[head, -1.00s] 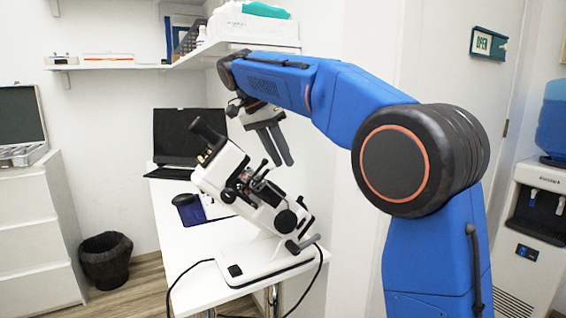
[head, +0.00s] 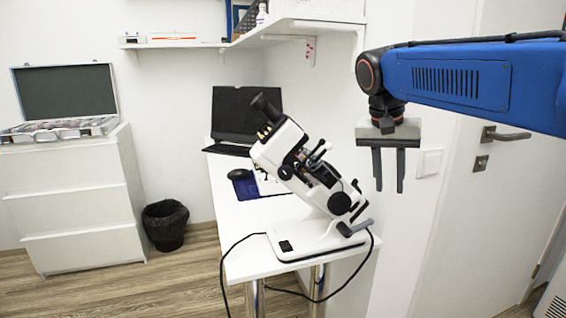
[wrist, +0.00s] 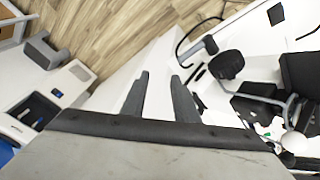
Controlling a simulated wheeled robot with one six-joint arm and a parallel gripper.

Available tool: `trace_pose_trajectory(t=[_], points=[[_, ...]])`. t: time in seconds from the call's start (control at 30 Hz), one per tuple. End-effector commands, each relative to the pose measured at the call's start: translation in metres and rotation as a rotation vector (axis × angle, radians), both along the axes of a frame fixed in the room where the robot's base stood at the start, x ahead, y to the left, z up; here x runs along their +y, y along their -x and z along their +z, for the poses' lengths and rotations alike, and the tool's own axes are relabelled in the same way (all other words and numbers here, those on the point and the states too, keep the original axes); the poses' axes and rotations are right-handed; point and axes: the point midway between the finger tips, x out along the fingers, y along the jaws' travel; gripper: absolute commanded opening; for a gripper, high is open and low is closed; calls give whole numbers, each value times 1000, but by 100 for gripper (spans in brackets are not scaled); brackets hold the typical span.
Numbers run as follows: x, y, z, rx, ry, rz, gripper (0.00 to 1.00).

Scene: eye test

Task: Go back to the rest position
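My gripper (head: 389,188) hangs with its two grey fingers pointing down, to the right of the white instrument in the head view. The fingers are apart with nothing between them. In the wrist view the two fingers (wrist: 160,76) also show a clear gap. The white microscope-like instrument (head: 318,236) has black knobs and a tilted upper body, and stands on the white table (head: 240,225). Its base and a black knob (wrist: 227,65) show at the right of the wrist view. My gripper appears apart from it.
A laptop (head: 246,112) and a blue object (head: 243,188) are on the table. A wall shelf (head: 290,32) is above, left of my gripper. A door (head: 500,200) with a handle is at right. Drawers (head: 75,205) and a black bin (head: 166,224) stand left.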

Motion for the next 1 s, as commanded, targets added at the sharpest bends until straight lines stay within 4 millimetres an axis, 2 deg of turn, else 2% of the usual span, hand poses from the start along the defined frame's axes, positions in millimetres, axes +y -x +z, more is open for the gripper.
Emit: trace_pose_trajectory(t=[0.03,0.3,0.47,0.7,0.9,1.0], points=[[-7,16,-8,-6,-12,28,27],[-27,84,-59,-49,-60,200,27],[-35,123,-95,-86,-78,294,27],[-41,179,-156,-151,-88,424,27],[-42,210,-197,-196,-81,501,27],[-42,218,-209,-209,-77,522,27]])
